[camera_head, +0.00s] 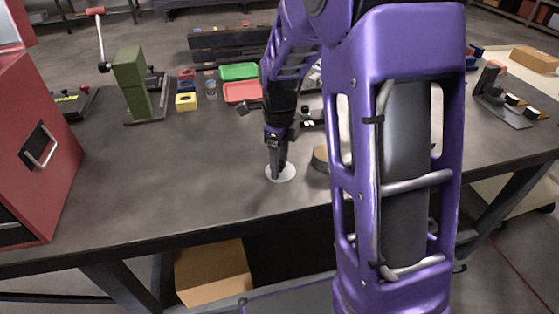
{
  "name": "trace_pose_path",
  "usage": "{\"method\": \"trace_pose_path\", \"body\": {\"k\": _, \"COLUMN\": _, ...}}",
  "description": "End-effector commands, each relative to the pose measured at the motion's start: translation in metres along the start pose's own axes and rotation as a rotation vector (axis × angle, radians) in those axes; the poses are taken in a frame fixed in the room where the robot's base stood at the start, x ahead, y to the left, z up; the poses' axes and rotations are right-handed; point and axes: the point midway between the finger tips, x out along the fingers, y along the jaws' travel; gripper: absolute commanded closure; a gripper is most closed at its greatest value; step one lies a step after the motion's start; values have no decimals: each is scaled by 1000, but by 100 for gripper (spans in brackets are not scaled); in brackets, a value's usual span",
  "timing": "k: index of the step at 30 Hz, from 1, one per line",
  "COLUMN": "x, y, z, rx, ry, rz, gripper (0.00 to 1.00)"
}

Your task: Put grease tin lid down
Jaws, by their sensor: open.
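The grease tin lid (287,176) looks like a pale, flat disc lying on the dark workbench (150,195), near its front edge. My gripper (275,172) points down right over the lid, with its tips at or just above it, and is open. Whether the fingers touch the lid I cannot tell. A round brownish tin (320,158), perhaps the grease tin, stands just right of the lid, partly hidden behind my purple arm.
A red cabinet (55,110) stands at the left. A green press (131,78), small coloured bins (186,101), a green tray (239,71) and a red tray (241,92) stand further back. The bench left of my gripper is clear. My arm hides much of the right.

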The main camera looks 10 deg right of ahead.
Motion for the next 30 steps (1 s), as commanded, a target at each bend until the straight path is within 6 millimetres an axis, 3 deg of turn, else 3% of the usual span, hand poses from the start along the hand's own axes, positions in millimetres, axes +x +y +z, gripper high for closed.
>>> {"method": "trace_pose_path", "body": {"k": 5, "x": -24, "y": -1, "z": 1, "rx": 0, "ry": -3, "rz": -4, "gripper": 38}}
{"method": "trace_pose_path", "body": {"k": 12, "x": -77, "y": -1, "z": 1, "rx": 0, "ry": -3, "rz": -4, "gripper": 38}}
{"method": "trace_pose_path", "body": {"k": 18, "x": -109, "y": 0, "z": 0, "rx": 0, "ry": -2, "rz": -2, "gripper": 38}}
{"method": "trace_pose_path", "body": {"k": 23, "x": -121, "y": 0, "z": 0, "rx": 0, "ry": -1, "rz": -1, "gripper": 38}}
{"method": "trace_pose_path", "body": {"k": 30, "x": -122, "y": 0, "z": 0, "rx": 0, "ry": 0, "rz": -1, "gripper": 38}}
